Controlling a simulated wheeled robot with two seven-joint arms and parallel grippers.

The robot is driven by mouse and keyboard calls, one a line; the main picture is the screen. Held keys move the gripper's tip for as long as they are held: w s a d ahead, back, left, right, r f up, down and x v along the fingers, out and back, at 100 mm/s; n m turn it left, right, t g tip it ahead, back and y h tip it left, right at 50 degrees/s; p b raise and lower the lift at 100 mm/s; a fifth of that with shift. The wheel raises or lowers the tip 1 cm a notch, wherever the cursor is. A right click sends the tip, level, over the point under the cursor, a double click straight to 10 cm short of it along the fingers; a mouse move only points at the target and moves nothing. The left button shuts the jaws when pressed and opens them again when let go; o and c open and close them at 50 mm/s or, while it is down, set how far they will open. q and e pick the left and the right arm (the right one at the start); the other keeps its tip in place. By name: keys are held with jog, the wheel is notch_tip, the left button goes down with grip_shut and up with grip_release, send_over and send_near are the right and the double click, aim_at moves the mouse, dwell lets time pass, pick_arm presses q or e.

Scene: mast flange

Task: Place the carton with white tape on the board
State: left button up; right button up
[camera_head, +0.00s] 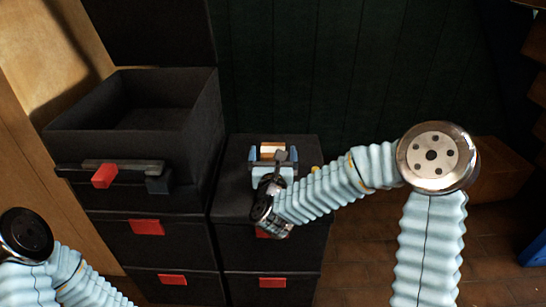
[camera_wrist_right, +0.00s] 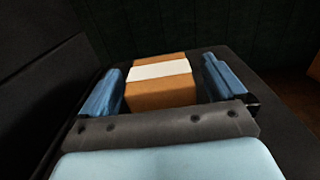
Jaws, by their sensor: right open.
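The orange-brown carton (camera_head: 271,148) with a white tape band sits on the dark top of the right-hand cabinet in the head view. In the right wrist view the carton (camera_wrist_right: 160,96) lies between the two blue fingers, with a visible gap at least on its right side. My right gripper (camera_head: 274,155) is open around the carton; its fingers (camera_wrist_right: 163,68) stand on either side of it. My left arm enters at the lower left of the head view, but its gripper is out of frame. I cannot make out the board with certainty.
The right-hand cabinet (camera_head: 232,182) has red handles. Beside it stands a taller dark drawer stack (camera_head: 130,237) with an open, empty-looking drawer (camera_head: 140,125) on top. A small yellow thing (camera_head: 315,169) is right of the gripper. A wooden panel (camera_head: 30,120) stands left; brown tiled floor lies right.

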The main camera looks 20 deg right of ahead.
jog(key=shift+w+d, duration=0.2)
jog(key=shift+w, duration=0.5)
jog(key=c, duration=1.4)
